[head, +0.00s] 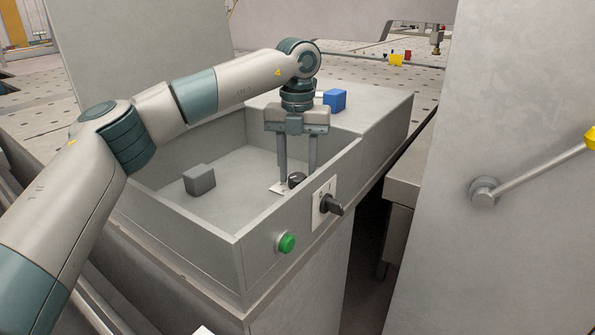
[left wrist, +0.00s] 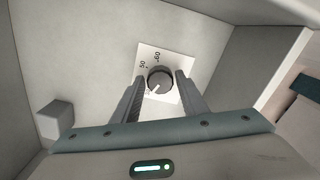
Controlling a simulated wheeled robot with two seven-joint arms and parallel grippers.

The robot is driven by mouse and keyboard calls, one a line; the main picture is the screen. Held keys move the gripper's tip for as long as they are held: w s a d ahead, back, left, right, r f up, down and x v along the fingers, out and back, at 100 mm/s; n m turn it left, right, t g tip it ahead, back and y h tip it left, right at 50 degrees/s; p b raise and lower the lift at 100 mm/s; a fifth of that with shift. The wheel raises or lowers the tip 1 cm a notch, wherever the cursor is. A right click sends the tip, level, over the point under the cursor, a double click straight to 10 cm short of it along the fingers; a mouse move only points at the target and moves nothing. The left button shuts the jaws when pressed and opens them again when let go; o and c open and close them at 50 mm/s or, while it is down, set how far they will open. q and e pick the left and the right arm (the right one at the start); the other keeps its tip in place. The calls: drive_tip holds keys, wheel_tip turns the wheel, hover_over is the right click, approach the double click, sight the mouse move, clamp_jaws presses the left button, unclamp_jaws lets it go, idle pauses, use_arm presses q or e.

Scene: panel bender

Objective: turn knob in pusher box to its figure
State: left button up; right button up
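The knob (left wrist: 160,79) is a dark round dial with a light pointer line, set on a white plate (left wrist: 178,60) marked with figures such as 50 and 60. It sits on the floor of the grey pusher box (head: 190,228). My left gripper (head: 298,178) points down into the box with its fingers spread either side of the knob (head: 296,180). In the left wrist view the two fingertips (left wrist: 161,82) flank the knob, and small gaps seem to show; contact is not clear. The pointer line slants to the lower left in that view. My right gripper is not in view.
A grey block (head: 199,180) stands inside the box, left of the gripper. The box's front wall carries a black rotary switch (head: 331,205) and a green button (head: 286,242). A blue block (head: 335,100) sits on the ledge behind. A grey panel with a lever handle (head: 530,178) stands at right.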

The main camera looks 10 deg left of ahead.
use_arm(q)
drive_tip(key=shift+o, duration=0.5)
wheel_tip(320, 180, up, 10)
wheel_tip(320, 180, up, 7)
hover_over(298, 175)
drive_tip(key=shift+s+r, duration=0.1)
drive_tip(key=shift+r, duration=0.1)
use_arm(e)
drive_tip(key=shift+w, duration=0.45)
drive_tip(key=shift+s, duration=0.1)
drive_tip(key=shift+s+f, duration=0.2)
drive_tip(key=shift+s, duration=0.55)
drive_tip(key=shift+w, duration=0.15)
